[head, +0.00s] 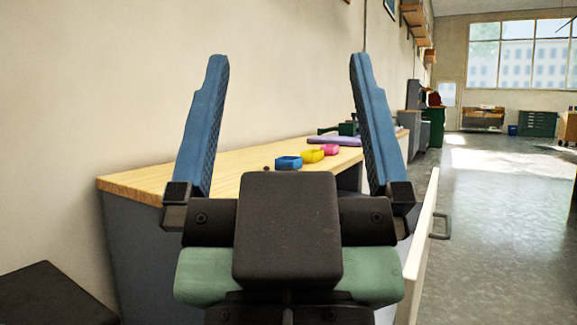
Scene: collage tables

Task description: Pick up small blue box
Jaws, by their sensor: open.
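A small blue box (288,162) sits on the wooden top of a long workbench (150,183) against the left wall. It is the nearest of a short row of coloured boxes. My gripper (285,75) is raised in the foreground, with its two blue fingers spread wide apart and nothing between them. In the picture the box shows below the fingertips, between the finger bases and just above the dark gripper body. The box is well beyond the gripper and apart from it. The gripper body hides part of the bench top.
A yellow box (312,156) and a pink box (330,149) stand just behind the blue one. A purple flat item (335,140) lies farther back. An open drawer front with a handle (441,226) juts out at right. The floor (500,230) on the right is clear.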

